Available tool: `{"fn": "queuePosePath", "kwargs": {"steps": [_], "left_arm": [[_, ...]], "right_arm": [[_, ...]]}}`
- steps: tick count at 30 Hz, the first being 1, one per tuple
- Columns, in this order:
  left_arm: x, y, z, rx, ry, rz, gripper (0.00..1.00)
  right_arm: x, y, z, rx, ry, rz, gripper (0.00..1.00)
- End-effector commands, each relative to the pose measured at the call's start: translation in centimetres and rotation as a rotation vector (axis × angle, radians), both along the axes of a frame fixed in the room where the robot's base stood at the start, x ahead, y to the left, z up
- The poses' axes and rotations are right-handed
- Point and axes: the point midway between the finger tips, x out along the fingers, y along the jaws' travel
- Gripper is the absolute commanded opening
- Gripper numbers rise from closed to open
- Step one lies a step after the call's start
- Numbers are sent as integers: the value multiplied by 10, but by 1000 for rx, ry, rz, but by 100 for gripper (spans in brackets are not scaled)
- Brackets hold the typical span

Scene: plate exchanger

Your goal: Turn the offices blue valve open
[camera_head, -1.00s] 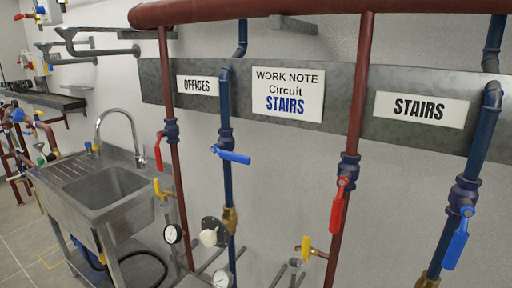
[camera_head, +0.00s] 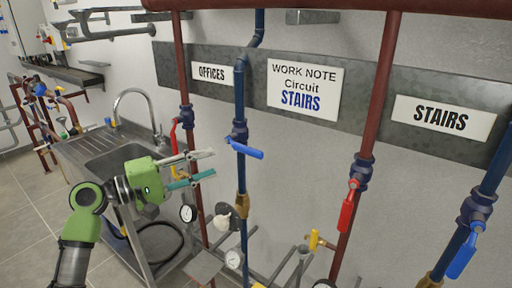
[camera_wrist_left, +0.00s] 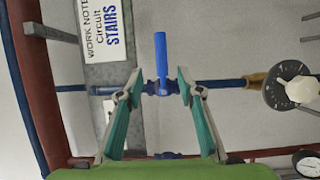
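The offices blue valve is on the blue pipe (camera_head: 240,95) just right of the OFFICES sign (camera_head: 212,73). Its blue lever handle (camera_head: 246,149) points out to the right, crosswise to the upright pipe. In the left wrist view the same blue handle (camera_wrist_left: 161,58) stands ahead, centred between the fingertips. My left gripper (camera_head: 208,166) is open and empty, to the left of the handle and in front of the red offices pipe. In the left wrist view its teal fingers (camera_wrist_left: 160,88) are spread apart, with no clear contact with the handle. My right gripper is not in view.
A red lever (camera_head: 174,136) is on the red pipe close behind my left gripper. Gauges (camera_head: 187,213) and a pump-like white knob (camera_head: 222,222) sit below. A steel sink (camera_head: 110,160) is at left. The stairs valves, red (camera_head: 347,212) and blue (camera_head: 462,258), are at right.

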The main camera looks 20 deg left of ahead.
Motion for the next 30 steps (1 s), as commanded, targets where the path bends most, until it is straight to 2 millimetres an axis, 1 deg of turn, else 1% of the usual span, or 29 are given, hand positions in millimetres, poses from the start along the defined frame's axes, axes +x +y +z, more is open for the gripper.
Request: {"fn": "queuePosePath", "kwargs": {"steps": [5, 9, 15, 18, 24, 30], "left_arm": [[22, -20, 4, -5, 0, -1, 34], [45, -41, 4, -4, 1, 0, 34], [75, -68, 3, -3, 3, 1, 34], [85, -78, 1, -2, 3, 1, 34], [97, -87, -1, 1, 2, 2, 34], [98, -89, -2, 1, 3, 2, 34]], "right_arm": [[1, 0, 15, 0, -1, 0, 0], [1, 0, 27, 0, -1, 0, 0], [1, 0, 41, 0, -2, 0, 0], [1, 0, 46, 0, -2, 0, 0], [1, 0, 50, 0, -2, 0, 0], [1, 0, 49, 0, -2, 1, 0]]}}
